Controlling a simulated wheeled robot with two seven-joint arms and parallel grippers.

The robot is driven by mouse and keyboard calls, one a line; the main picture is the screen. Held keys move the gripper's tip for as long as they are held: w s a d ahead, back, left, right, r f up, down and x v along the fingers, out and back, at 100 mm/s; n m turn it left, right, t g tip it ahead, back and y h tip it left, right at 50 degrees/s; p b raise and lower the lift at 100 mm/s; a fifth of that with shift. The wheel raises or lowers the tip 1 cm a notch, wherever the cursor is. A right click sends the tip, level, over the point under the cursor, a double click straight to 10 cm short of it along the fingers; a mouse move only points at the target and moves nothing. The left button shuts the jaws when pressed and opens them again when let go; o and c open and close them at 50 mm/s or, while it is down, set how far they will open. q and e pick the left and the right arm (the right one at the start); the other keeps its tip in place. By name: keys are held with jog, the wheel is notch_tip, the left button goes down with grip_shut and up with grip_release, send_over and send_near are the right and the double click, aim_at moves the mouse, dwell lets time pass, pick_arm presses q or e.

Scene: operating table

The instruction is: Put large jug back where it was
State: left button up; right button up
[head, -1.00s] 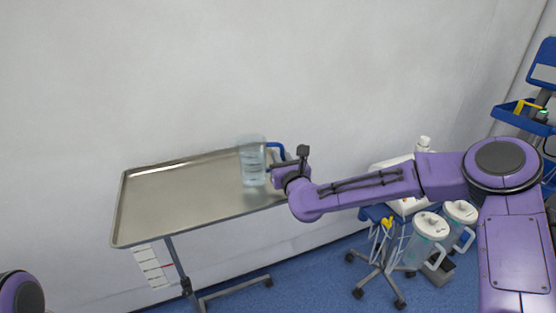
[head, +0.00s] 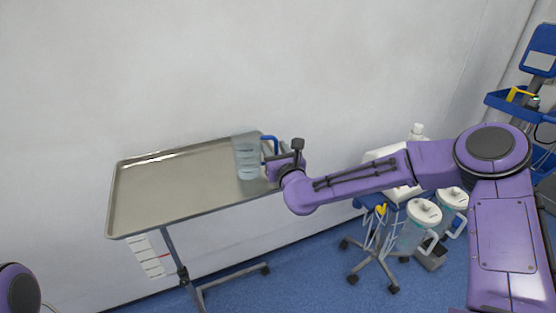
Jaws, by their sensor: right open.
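The large jug (head: 247,158) is clear with a blue handle on its right side. It stands upright on the right part of the metal tray table (head: 165,195). My right gripper (head: 268,165) is at the handle side of the jug, coming in from the right. It is open; its fingers are small and partly hidden, so I cannot tell whether they touch the handle. My left gripper is not in view; only a purple part of my left arm shows at the bottom left corner.
Two clear canisters with white lids (head: 424,212) hang on a wheeled stand right of the tray. A white bottle (head: 416,132) stands behind them. A blue-shelved cart (head: 515,105) is at the far right. The wall is close behind the tray. The tray's left and middle are bare.

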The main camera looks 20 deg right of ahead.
jog(key=s+b, duration=0.2)
jog(key=s, duration=0.9)
jog(key=shift+s+a, duration=0.15)
jog(key=shift+a, duration=0.2)
jog(key=shift+a+f, duration=0.1)
